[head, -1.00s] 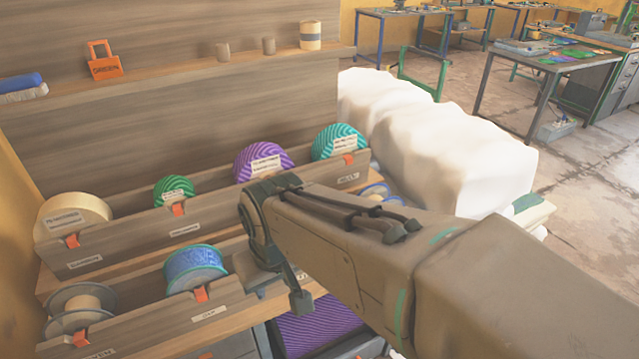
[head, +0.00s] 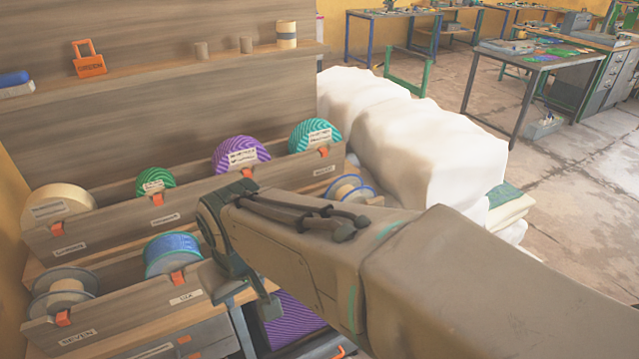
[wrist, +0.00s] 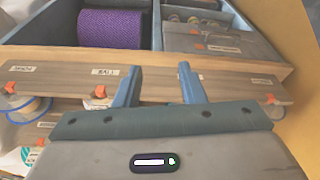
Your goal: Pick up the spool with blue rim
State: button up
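A spool with blue rims (head: 349,188) and a pale core shows in the head view, just beyond my arm at the right end of the lower shelf row. Part of it is hidden by the arm. In the wrist view a pale spool with a blue edge (wrist: 30,108) shows at the far left, partly cut off. My gripper (wrist: 160,68) is open, with nothing between its fingers. It is in front of the wooden bin fronts, well to the right of that spool in the wrist view.
A blue-wound spool (head: 172,254) and a pale spool (head: 64,285) sit in the lower bins. Green, purple (head: 240,155) and teal (head: 316,136) spools sit in the upper row. White wrapped bundles (head: 420,130) stand at the right. A purple roll (wrist: 113,28) lies in a drawer.

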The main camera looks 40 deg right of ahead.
aim_at(349, 189)
jog(key=z, duration=1.35)
jog(key=k, duration=0.45)
jog(key=z, duration=0.75)
jog(key=i, duration=0.9)
jog(key=u, duration=0.55)
